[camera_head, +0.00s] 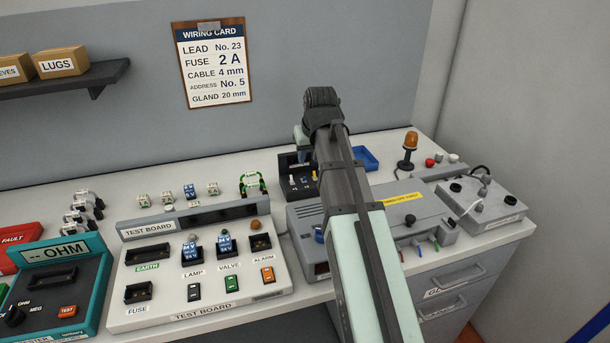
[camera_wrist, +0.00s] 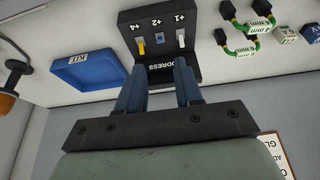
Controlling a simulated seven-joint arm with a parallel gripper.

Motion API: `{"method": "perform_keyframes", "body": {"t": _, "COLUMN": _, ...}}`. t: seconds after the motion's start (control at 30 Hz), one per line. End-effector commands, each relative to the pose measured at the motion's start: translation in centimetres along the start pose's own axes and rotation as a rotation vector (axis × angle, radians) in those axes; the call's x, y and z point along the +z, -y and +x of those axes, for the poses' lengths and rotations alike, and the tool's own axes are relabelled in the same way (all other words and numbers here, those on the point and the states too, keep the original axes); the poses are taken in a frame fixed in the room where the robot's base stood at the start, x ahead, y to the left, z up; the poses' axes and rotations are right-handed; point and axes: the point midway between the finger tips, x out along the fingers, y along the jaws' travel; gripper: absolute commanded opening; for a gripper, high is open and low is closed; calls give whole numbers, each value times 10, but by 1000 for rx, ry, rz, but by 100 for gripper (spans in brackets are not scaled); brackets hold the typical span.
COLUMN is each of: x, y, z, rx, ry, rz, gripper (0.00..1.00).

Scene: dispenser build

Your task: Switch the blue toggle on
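The blue toggle (camera_wrist: 159,38) sits between the yellow toggle (camera_wrist: 141,46) and the white toggle (camera_wrist: 181,38) on the black address box (camera_wrist: 197,72), under its "+2" mark. It looks shorter than the other two in the wrist view, which shows the box upside down. My gripper (camera_wrist: 166,64) is open and empty. Its two blue-grey fingers stand apart in front of the box, with the blue toggle seen above the gap between them. Whether they touch the box is unclear.
A blue kit tray (camera_wrist: 88,72) lies beside the box. Green-yellow leads (camera_wrist: 243,45) are on its other side. The grey power supply unit (camera_head: 405,215) and test board (camera_head: 150,318) stand nearer the counter's front. A wiring card (camera_head: 212,62) hangs on the wall behind.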

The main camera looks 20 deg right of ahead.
Motion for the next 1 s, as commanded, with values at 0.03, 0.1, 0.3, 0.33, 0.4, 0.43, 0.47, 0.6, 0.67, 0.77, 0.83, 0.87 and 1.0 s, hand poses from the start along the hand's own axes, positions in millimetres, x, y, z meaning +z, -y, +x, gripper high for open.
{"method": "perform_keyframes", "body": {"t": 0.03, "x": 0, "y": 0, "z": 8, "rx": 0, "ry": 2, "rz": 0, "gripper": 35}}
{"method": "perform_keyframes", "body": {"t": 0.1, "x": 0, "y": 0, "z": 18, "rx": 0, "ry": 2, "rz": -1, "gripper": 35}}
{"method": "perform_keyframes", "body": {"t": 0.3, "x": 0, "y": 0, "z": 46, "rx": 0, "ry": 1, "rz": -1, "gripper": 35}}
{"method": "perform_keyframes", "body": {"t": 0.33, "x": 0, "y": 0, "z": 50, "rx": 0, "ry": 1, "rz": -1, "gripper": 35}}
{"method": "perform_keyframes", "body": {"t": 0.4, "x": 0, "y": 0, "z": 60, "rx": 1, "ry": 1, "rz": -1, "gripper": 35}}
{"method": "perform_keyframes", "body": {"t": 0.43, "x": 0, "y": 0, "z": 64, "rx": 1, "ry": 0, "rz": -1, "gripper": 35}}
{"method": "perform_keyframes", "body": {"t": 0.47, "x": 0, "y": 0, "z": 68, "rx": 1, "ry": 0, "rz": -1, "gripper": 35}}
{"method": "perform_keyframes", "body": {"t": 0.6, "x": 0, "y": 0, "z": 85, "rx": 1, "ry": -1, "rz": -2, "gripper": 35}}
{"method": "perform_keyframes", "body": {"t": 0.67, "x": 0, "y": 0, "z": 90, "rx": 1, "ry": 0, "rz": -2, "gripper": 35}}
{"method": "perform_keyframes", "body": {"t": 0.77, "x": 0, "y": 0, "z": 98, "rx": 1, "ry": -1, "rz": -2, "gripper": 35}}
{"method": "perform_keyframes", "body": {"t": 0.83, "x": 0, "y": 0, "z": 101, "rx": 1, "ry": -2, "rz": -2, "gripper": 35}}
{"method": "perform_keyframes", "body": {"t": 0.87, "x": 0, "y": 0, "z": 102, "rx": 1, "ry": -2, "rz": -2, "gripper": 35}}
{"method": "perform_keyframes", "body": {"t": 1.0, "x": 0, "y": 0, "z": 105, "rx": 1, "ry": -2, "rz": -2, "gripper": 35}}
